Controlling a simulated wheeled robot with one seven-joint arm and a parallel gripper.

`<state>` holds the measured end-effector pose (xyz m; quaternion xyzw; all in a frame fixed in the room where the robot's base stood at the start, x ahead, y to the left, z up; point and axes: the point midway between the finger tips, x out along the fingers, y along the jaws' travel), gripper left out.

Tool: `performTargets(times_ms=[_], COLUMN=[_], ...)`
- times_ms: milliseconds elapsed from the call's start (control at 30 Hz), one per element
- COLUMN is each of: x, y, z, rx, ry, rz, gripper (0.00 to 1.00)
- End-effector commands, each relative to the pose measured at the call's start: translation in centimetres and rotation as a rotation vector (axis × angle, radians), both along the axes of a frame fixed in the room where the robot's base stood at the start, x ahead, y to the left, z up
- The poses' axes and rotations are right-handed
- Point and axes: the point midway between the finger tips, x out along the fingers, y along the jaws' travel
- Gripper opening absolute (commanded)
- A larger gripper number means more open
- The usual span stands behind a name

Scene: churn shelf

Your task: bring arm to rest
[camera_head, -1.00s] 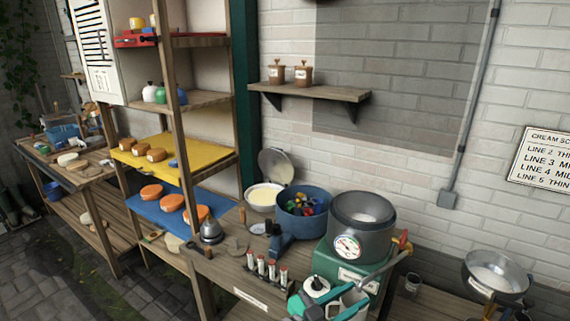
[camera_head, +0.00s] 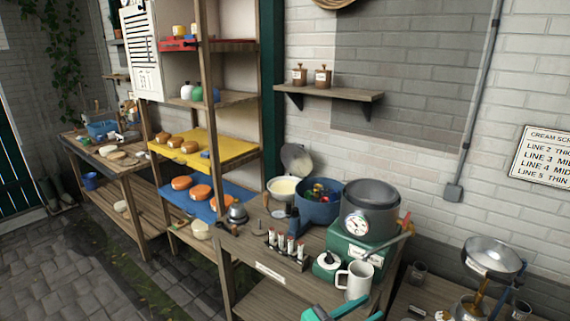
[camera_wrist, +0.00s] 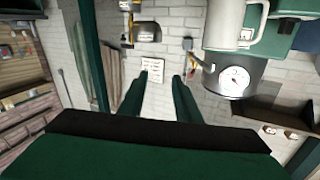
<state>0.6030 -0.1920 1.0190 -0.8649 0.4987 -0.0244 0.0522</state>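My gripper (camera_wrist: 160,82) shows in the wrist view as two dark green fingers standing apart, with only the wall and its sign showing between them. In the head view, teal parts of my gripper (camera_head: 342,311) show at the bottom edge, in front of the bench and low by a white mug. The white mug (camera_head: 358,281) stands upright at the front of the bench. It also shows at the top right of the wrist view (camera_wrist: 235,24), apart from the fingers.
A green-based machine with a grey drum (camera_head: 370,208) and dial stands behind the mug. A blue tub (camera_head: 318,211) and a rack of small tubes (camera_head: 286,246) are left of it. A metal bowl (camera_head: 494,258) is at right. Shelves (camera_head: 234,150) stand left; the paved floor (camera_head: 70,265) looks clear.

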Motion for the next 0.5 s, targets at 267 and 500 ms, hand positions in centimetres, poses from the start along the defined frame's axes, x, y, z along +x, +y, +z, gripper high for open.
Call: performTargets(times_ms=[267, 500], x=[-0.7, -2.1], y=[0.6, 2.4], z=[-3.7, -8.5], rx=[-0.027, -0.053], ry=[0.091, 0.198], rz=[0.103, 0.252], gripper=[0.3, 0.3])
